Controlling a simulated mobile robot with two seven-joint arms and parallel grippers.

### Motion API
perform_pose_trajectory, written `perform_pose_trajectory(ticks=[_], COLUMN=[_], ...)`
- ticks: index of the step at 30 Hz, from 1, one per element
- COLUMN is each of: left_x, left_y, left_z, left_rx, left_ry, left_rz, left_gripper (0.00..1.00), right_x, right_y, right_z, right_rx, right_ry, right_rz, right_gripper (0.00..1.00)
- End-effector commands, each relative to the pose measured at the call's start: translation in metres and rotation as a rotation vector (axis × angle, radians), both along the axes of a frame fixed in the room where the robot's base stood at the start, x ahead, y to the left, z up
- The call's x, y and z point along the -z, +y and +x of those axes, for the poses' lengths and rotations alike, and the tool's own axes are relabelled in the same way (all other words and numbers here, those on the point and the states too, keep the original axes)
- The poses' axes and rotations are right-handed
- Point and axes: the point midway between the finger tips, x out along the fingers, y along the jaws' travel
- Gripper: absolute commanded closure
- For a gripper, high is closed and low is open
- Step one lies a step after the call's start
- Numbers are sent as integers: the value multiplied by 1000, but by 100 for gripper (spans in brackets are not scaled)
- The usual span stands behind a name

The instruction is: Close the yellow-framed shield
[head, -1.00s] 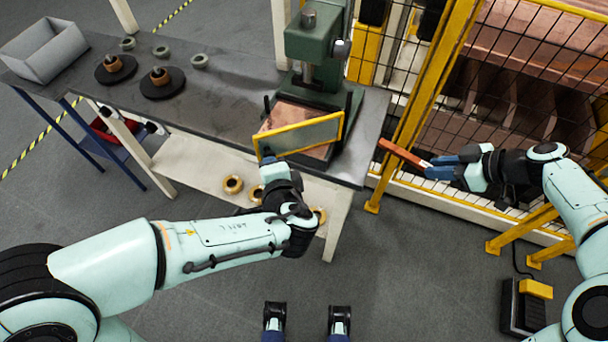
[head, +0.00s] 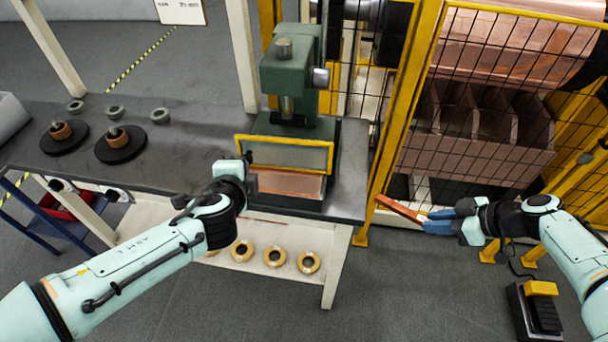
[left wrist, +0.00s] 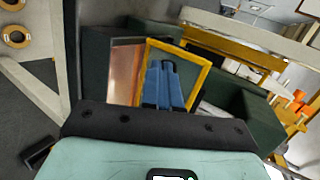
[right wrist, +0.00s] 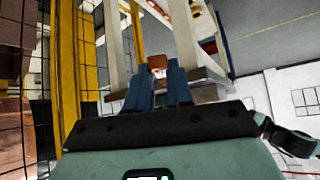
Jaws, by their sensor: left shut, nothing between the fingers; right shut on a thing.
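The yellow-framed shield (head: 285,154) has a clear panel and stands across the front of the green press (head: 290,75), above a copper piece (head: 287,184). In the left wrist view the shield (left wrist: 180,48) is directly ahead of my left gripper (left wrist: 164,70). Its blue fingers are shut and empty, overlapping the panel; whether they touch it I cannot tell. In the head view the left fingertips are hidden at the shield's left side. My right gripper (head: 428,221) is shut on a copper-coloured bar (head: 399,208), away from the press by the yellow fence.
The press stands on a grey bench (head: 200,170) with black discs (head: 120,144) and grey rings (head: 160,115) to the left. Several brass rings (head: 275,257) lie on the lower shelf. A yellow mesh fence (head: 405,105) stands right. A pedal (head: 540,289) is on the floor.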

Motion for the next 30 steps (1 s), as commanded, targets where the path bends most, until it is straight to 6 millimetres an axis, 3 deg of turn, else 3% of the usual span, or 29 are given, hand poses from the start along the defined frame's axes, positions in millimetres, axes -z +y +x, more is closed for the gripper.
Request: perform_pose_trajectory(ticks=[9, 23, 30], left_x=[0, -1, -12], left_y=[5, 7, 6], left_z=[13, 15, -3], left_rx=[-7, -10, -10], left_ry=[1, -2, -5], left_rz=[0, 1, -2], left_gripper=[100, 100, 100], right_x=[5, 5, 2], right_y=[0, 0, 0], right_z=[1, 1, 1], right_rx=[0, 0, -1], right_ry=[-1, -1, -2], right_rz=[1, 1, 1], right_gripper=[100, 100, 100])
